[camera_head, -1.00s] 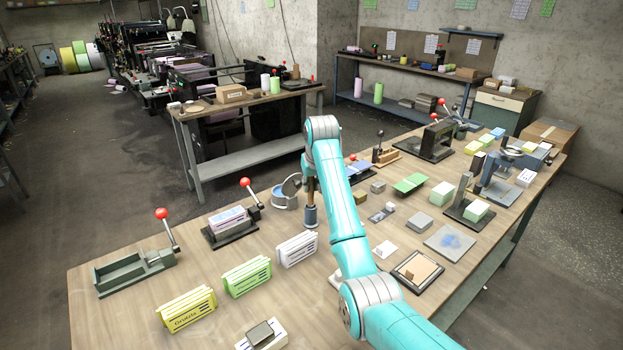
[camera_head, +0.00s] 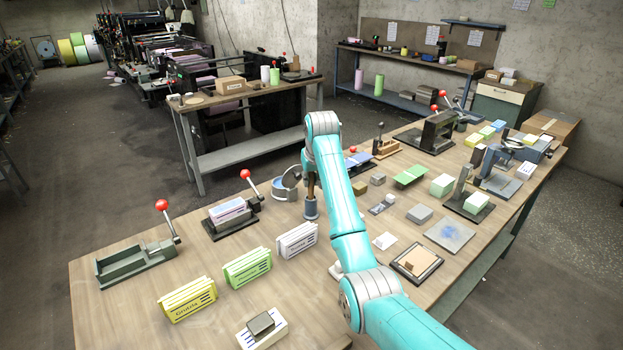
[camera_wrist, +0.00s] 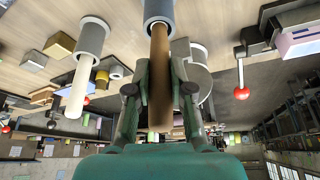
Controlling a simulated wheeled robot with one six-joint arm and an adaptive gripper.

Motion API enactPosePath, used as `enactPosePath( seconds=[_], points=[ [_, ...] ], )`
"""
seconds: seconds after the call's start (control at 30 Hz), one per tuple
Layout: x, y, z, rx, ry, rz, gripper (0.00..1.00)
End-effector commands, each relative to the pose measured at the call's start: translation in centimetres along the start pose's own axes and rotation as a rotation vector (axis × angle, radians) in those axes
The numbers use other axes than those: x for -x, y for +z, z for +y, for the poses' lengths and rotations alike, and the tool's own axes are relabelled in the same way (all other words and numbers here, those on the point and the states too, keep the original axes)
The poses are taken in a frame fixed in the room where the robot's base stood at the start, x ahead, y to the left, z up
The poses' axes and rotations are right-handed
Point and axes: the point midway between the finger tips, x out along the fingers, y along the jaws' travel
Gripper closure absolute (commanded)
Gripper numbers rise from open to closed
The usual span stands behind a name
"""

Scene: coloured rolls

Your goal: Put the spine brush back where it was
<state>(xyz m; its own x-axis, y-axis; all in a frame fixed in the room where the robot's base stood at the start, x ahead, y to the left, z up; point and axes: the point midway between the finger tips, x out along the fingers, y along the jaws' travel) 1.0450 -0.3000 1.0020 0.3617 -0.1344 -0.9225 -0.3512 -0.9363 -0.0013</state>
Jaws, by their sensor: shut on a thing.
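The spine brush shows as a brown handle (camera_wrist: 160,75) in the wrist view, with its far end in a blue-grey cylinder (camera_wrist: 158,10). My gripper (camera_wrist: 159,88) is shut on this handle, one finger on each side. In the head view the handle (camera_head: 311,186) rises from the blue-grey cylinder (camera_head: 311,209), just left of my arm. Whether the cylinder is a pot or part of the brush I cannot tell, and the bristles do not show. A second grey cylinder with a white handle (camera_wrist: 78,88) stands nearby in the wrist view.
A round grey dish (camera_head: 284,188) is left of the cylinder. A red-knobbed press (camera_head: 232,215) and white (camera_head: 297,240), green (camera_head: 247,268) and yellow (camera_head: 187,300) booklet stacks stand to the left. Several blocks and tools crowd the right side.

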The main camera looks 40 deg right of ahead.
Motion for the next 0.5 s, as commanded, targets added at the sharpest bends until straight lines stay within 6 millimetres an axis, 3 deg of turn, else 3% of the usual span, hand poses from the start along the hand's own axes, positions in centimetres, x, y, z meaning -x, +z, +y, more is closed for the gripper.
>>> enactPosePath(
  seconds=[0.27,0.3,0.4,0.5],
  points=[
    [-0.45,0.17,0.00,0.000,0.000,0.000,1.00],
    [-0.48,0.18,0.00,0.000,0.000,0.001,0.76],
    [-0.46,0.17,0.00,0.000,0.000,0.001,0.51],
    [-0.46,0.18,0.00,0.000,0.000,0.000,0.49]
  ],
)
